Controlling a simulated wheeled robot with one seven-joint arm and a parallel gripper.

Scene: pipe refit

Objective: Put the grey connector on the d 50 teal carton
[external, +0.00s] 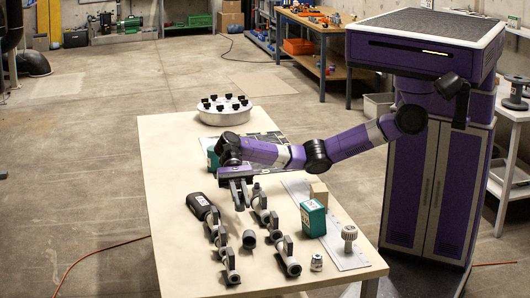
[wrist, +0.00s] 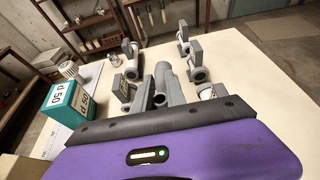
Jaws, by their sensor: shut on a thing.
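The teal carton (external: 313,218) stands on the table to the right of my gripper. In the wrist view the carton (wrist: 66,103) is at the left and reads "d 50". My gripper (external: 240,198) points down above the middle of the table, left of the carton. Its fingers (wrist: 160,101) are shut on a grey piece, which I take to be the grey connector; it is mostly hidden and its outline merges with the fingers. A short grey tube (external: 249,239) lies on the table in front of the gripper.
Grey pipe fittings stand in two rows, one left (external: 229,268) and one right (external: 287,258). A black case (external: 200,205) lies at left. A ribbed grey piece (external: 349,236) and a small jar (external: 316,262) stand near the right edge. A white round tray (external: 222,115) is at the back.

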